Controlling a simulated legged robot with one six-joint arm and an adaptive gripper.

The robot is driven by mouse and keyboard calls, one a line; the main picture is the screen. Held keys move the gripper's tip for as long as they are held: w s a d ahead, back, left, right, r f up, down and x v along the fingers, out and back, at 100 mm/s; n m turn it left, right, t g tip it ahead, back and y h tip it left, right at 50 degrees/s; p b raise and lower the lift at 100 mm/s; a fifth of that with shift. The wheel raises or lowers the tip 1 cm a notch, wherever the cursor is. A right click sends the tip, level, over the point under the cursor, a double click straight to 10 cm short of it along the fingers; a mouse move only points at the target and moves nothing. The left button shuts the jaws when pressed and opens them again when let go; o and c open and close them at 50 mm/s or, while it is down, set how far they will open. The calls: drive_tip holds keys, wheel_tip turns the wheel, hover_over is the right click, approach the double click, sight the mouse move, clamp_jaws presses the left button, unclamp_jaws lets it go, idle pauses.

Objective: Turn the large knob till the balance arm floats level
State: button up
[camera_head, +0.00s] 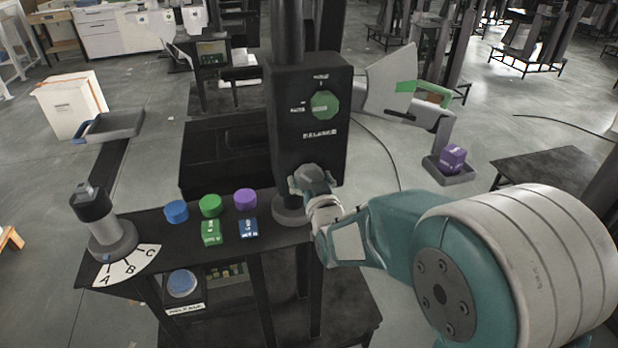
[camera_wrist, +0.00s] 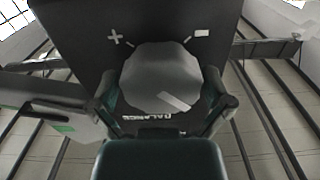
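The large knob (camera_wrist: 160,75) is grey and lobed, with a lighter bar at its lower right, below plus and minus marks. My gripper (camera_head: 312,178) is at the knob, low on the black column (camera_head: 310,75). In the wrist view its fingers (camera_wrist: 161,88) stand left and right of the knob, close to its edges; I cannot tell whether they press on it.
A green octagonal disc (camera_head: 325,104) is on the column. The black bench (camera_head: 155,228) carries blue, green and purple discs, a green block (camera_head: 211,232), a blue block (camera_head: 248,229) and a lever (camera_head: 95,207) over an A-B-C scale. A grey fan-shaped plate (camera_head: 388,78) stands right of the column.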

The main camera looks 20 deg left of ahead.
drive_tip(key=c, duration=0.6)
